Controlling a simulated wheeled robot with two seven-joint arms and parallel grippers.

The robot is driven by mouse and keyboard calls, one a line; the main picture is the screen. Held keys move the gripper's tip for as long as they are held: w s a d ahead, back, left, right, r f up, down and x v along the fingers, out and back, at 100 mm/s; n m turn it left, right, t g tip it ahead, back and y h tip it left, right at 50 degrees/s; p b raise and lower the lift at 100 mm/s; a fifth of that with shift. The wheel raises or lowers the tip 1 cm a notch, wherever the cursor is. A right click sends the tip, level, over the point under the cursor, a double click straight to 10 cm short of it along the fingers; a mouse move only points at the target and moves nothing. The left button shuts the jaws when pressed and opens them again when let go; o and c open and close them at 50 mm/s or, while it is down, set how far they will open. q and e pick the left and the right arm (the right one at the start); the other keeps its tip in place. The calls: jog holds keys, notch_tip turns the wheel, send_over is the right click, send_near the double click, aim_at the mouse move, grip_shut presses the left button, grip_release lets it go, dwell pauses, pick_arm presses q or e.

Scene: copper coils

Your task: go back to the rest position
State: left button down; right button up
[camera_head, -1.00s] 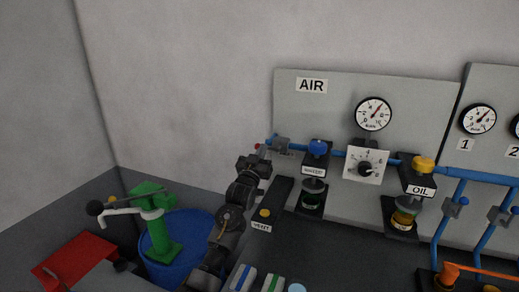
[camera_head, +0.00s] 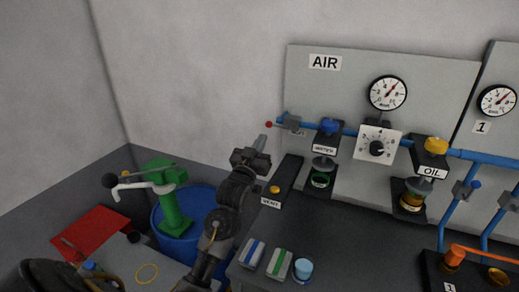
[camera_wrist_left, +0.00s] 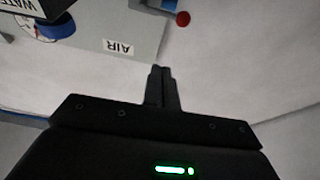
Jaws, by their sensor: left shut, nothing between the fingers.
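My left gripper (camera_head: 263,142) is shut and empty. It points up in front of the wall, just below and left of the red-tipped valve lever (camera_head: 268,124) at the left end of the blue air pipe. In the left wrist view the closed fingers (camera_wrist_left: 161,74) show side by side with nothing between them. The red knob (camera_wrist_left: 183,19) is beyond them, apart from the fingertips. My right gripper is in neither current view.
The AIR panel (camera_head: 430,75) carries a gauge (camera_head: 387,93), a dial and the WATER and OIL units. A black VENT block (camera_head: 285,180) stands right of my left arm. A green pump (camera_head: 172,207) on a blue drum (camera_head: 196,243) and a red box (camera_head: 90,232) are left.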

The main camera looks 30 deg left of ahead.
pick_arm(q)
jog(key=shift+s+f, duration=0.1)
jog(key=shift+s, duration=0.3)
